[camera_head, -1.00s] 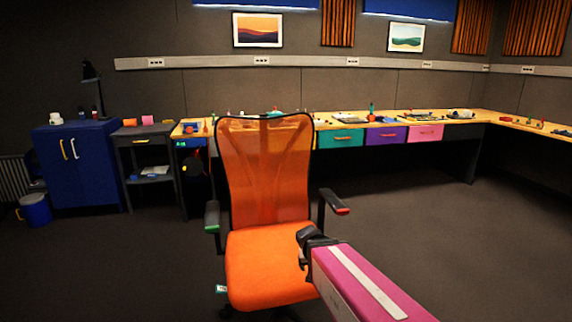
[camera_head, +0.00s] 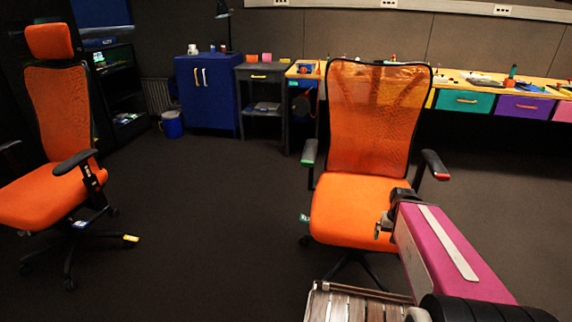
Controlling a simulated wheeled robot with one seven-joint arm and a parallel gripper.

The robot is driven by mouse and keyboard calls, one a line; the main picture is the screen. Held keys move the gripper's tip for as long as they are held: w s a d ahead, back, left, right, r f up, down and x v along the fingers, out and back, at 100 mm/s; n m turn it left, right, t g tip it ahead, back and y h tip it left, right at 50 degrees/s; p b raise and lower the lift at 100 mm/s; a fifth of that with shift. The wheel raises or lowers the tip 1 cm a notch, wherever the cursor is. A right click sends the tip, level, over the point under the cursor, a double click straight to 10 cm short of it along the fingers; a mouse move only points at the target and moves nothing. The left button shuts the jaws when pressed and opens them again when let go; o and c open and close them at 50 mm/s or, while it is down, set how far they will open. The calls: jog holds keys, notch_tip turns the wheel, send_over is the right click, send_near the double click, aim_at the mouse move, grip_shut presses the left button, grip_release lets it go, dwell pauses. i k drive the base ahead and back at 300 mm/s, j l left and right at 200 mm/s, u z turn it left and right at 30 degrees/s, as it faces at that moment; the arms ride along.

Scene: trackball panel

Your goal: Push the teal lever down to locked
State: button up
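I cannot make out the teal lever for certain. A small teal upright piece (camera_head: 512,72) stands on the wooden desk (camera_head: 545,86) at the right, too small to identify. My magenta arm reaches in from the lower right, in front of the near orange chair. The dark end of my arm with my gripper (camera_head: 384,226) shows small beside the chair's seat, far from the desk. Its fingers are too small and dark to tell open from shut.
An orange chair (camera_head: 362,208) stands close ahead, between me and the desk. Another orange chair (camera_head: 52,190) is at the left. A blue cabinet (camera_head: 207,105), a blue bin (camera_head: 172,125) and a grey cart (camera_head: 262,100) stand at the back. Open floor lies between the chairs.

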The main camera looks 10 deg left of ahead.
aim_at(305, 219)
jog(key=u, duration=0.9)
jog(key=j+z, duration=0.25)
jog(key=j, duration=0.35)
jog(key=j+z, duration=0.3)
jog(key=j, duration=0.3)
jog(key=k+j+z, duration=0.25)
jog(key=j, duration=0.3)
jog(key=i+j, duration=0.05)
jog(key=i, duration=0.05)
